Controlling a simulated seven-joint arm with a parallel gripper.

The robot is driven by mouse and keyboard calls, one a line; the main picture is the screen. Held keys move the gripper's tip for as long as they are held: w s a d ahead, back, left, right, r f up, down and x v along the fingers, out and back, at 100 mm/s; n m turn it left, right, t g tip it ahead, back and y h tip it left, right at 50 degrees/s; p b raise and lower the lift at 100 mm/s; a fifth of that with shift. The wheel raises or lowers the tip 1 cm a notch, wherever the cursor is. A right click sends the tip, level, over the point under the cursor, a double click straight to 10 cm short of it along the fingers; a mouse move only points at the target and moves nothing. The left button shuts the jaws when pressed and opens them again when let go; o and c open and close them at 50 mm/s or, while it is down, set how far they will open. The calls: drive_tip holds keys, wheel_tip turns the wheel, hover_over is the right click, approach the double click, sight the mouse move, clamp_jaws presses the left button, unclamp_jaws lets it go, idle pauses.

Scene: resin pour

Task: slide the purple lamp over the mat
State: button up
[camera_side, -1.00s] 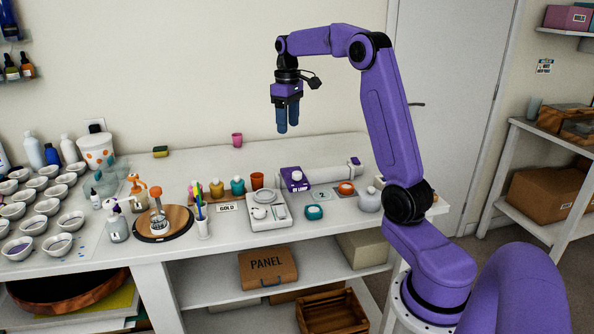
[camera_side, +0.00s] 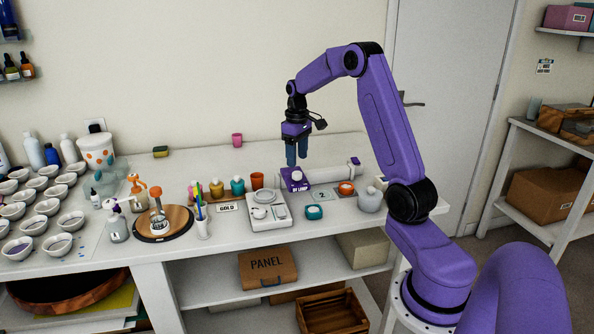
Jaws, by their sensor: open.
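The purple lamp (camera_side: 291,186) is a small block marked "UV LAMP" with a pale round knob on top. It stands on the white table behind and right of the white scale. A grey mat marked "2" (camera_side: 322,194) lies just to its right. My gripper (camera_side: 297,165) points down with its blue fingers above the lamp's knob. It looks apart from the knob, though the exact gap is hard to judge. My gripper is open and holds nothing.
The white scale (camera_side: 282,223) stands in front of the lamp. A teal jar (camera_side: 314,212), an orange-topped jar (camera_side: 346,187) and a grey round bottle (camera_side: 369,200) stand near the mat. An orange cup (camera_side: 257,180) is left of the lamp. A pale roll (camera_side: 335,172) lies behind.

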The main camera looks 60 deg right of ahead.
sight(297, 173)
drive_tip(key=shift+f, duration=2.75)
drive_tip(key=shift+c, duration=0.2)
clamp_jaws()
drive_tip(key=s+d, duration=1.2)
drive_tip(key=shift+s+d, duration=0.2)
drive_tip(key=shift+d, duration=0.05)
drive_tip(key=shift+r, duration=0.1)
drive_tip(key=shift+o, duration=0.2)
unclamp_jaws()
drive_tip(key=shift+s+d, duration=0.1)
wheel_tip(297, 173, up, 17)
drive_tip(key=shift+r, duration=0.2)
